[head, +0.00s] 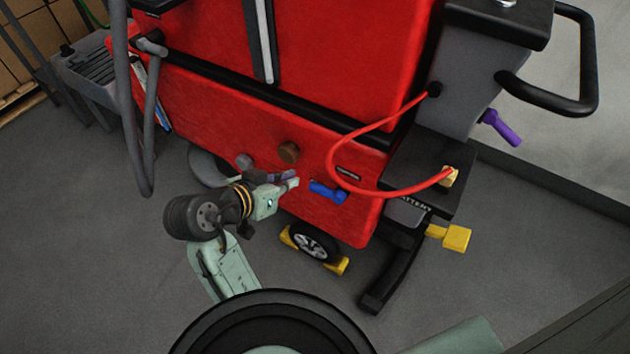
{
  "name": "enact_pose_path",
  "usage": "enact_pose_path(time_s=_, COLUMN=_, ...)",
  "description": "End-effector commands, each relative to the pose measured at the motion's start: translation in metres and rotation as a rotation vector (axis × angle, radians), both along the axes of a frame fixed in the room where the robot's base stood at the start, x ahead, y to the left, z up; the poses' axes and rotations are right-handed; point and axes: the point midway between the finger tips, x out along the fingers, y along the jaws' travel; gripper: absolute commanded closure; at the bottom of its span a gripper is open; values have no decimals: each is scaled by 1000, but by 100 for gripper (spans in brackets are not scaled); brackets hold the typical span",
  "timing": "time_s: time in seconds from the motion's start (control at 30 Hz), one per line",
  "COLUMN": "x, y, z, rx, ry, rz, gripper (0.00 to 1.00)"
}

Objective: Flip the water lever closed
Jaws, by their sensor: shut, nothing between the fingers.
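A blue lever (327,191), which looks like the water lever, is on the lower side of the red scrubber tank (215,105). It lies roughly level, with its longer part toward the right. My gripper (296,182) is shut and empty, just left of the blue lever and in front of the red side. A small gap shows between the fingertips and the lever; I cannot tell the depth between them. Part of a dull purple piece (283,175) shows behind my gripper, mostly hidden.
A red cable (365,130) loops to the right. A wheel (315,242) with yellow chocks (336,266) stands below. A purple handle (502,128) sticks out far right.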

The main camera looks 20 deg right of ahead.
Motion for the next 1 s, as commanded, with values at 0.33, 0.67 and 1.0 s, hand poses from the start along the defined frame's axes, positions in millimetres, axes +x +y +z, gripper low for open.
enact_pose_path(time_s=0.33, x=28, y=-50, z=-37, rx=0, ry=3, rz=-6, gripper=100)
enact_pose_path(time_s=0.67, x=39, y=-74, z=-79, rx=0, ry=3, rz=-1, gripper=100)
enact_pose_path(time_s=1.0, x=40, y=-76, z=-89, rx=1, ry=-2, rz=0, gripper=100)
